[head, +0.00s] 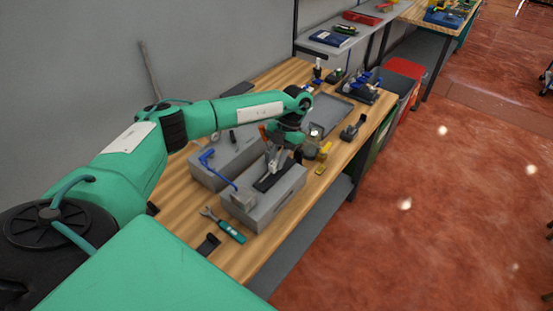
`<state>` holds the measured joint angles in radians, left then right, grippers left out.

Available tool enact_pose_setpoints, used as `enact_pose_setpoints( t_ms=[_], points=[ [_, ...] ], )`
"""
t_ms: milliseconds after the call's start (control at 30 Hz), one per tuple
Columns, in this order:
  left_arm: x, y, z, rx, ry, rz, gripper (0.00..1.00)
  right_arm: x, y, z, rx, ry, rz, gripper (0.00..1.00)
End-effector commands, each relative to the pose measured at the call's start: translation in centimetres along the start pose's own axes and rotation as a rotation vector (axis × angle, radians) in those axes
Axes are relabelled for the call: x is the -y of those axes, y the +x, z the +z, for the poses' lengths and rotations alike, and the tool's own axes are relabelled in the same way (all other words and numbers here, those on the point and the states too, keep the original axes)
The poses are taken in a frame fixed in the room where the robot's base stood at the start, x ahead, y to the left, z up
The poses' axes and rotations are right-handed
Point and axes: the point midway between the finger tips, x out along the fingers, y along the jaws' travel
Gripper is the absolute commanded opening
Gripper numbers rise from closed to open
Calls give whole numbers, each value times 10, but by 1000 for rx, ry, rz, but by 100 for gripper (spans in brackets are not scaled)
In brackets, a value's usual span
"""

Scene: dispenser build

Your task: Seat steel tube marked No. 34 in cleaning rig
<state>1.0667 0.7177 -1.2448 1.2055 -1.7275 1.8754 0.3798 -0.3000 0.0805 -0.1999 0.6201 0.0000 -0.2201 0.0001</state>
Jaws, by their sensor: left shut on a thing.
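My left gripper (273,167) reaches over the wooden bench from the left, pointing down above a grey block-shaped fixture (270,212). It is shut on a small pale metal piece, which looks like the steel tube; the fingers hide most of it and no number can be read. The fixture, which looks like the cleaning rig, has a dark recess in its top, just below the fingers. I cannot tell whether the held piece touches it. A second grey block (205,177) stands behind, with a blue bent handle (207,158) by it. My right gripper is not in view.
A wrench (208,213) and a teal-handled tool (231,232) lie in front of the fixture. Small yellow parts (322,160), a grey tray (330,112) and a blue-and-black stand (365,88) are farther along the bench (185,205). A red-topped bin (405,68) stands beyond its right edge.

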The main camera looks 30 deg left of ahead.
Motion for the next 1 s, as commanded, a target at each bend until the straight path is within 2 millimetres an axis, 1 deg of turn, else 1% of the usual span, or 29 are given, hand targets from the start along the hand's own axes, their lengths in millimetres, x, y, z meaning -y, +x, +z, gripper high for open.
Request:
enact_pose_setpoints(
  t_ms=[33,500,1000],
  points=[
    [0,3,2,-3,0,1,0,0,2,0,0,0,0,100],
    [-1,2,6,-62,4,1,0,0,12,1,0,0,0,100],
    [-1,1,7,-69,6,1,0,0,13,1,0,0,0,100]
  ],
)
